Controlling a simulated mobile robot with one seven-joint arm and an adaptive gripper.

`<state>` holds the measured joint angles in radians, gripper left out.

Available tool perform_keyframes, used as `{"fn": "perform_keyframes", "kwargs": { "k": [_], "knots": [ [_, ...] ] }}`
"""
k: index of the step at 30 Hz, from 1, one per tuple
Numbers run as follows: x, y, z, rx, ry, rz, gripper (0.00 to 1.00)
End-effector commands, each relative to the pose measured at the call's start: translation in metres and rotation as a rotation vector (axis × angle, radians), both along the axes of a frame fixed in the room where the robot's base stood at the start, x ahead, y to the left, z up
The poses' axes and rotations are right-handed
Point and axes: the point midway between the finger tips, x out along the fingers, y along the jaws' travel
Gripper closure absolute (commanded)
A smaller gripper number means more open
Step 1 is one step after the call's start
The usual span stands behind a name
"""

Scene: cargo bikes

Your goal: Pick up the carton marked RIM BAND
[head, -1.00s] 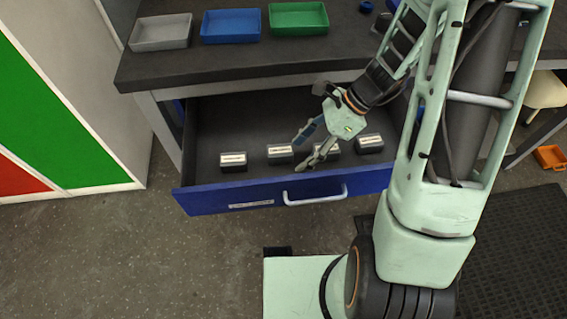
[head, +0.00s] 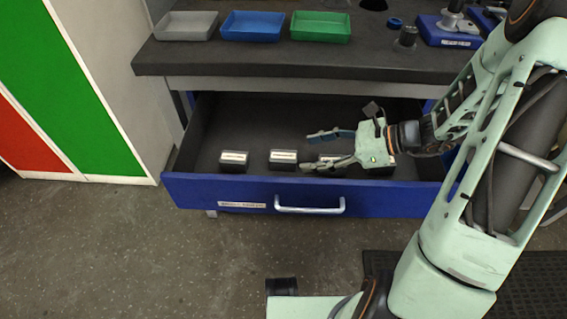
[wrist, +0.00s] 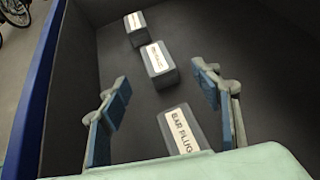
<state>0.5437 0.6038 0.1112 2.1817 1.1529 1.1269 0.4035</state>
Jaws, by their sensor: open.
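Small dark grey cartons with white labels stand in a row in the open drawer. In the head view one is at the left (head: 233,161), one in the middle (head: 283,160), and a third (head: 331,158) is partly behind my gripper (head: 309,152). A fourth is mostly hidden by the gripper's body. In the wrist view the nearest carton (wrist: 183,132) reads "BAR PLUG". The carton beyond (wrist: 157,64) and the farthest carton (wrist: 135,29) have labels too small to read. I cannot tell which is RIM BAND. My gripper (wrist: 160,76) is open and empty, its fingers pointing left along the row.
The blue-fronted drawer (head: 400,200) has a silver handle and bare floor around the cartons. The dark worktop (head: 270,58) above carries grey (head: 187,26), blue (head: 252,27) and green (head: 320,28) trays. A green and red cabinet stands left.

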Motion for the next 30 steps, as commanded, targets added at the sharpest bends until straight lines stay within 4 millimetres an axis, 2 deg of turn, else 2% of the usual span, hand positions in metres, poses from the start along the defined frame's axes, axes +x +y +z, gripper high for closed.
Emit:
{"fn": "perform_keyframes", "kwargs": {
  "k": [3,8,16,26,30],
  "knots": [
    [0.002,0.013,-0.008,0.0,0.001,0.002,0.42],
    [0.004,0.023,-0.014,-0.001,0.0,0.002,0.42],
    [0.01,0.058,-0.029,-0.001,0.003,0.002,0.42],
    [0.012,0.064,-0.03,-0.003,0.002,0.0,0.42],
    [0.012,0.064,-0.03,-0.003,0.002,0.0,0.57]
  ]
}}
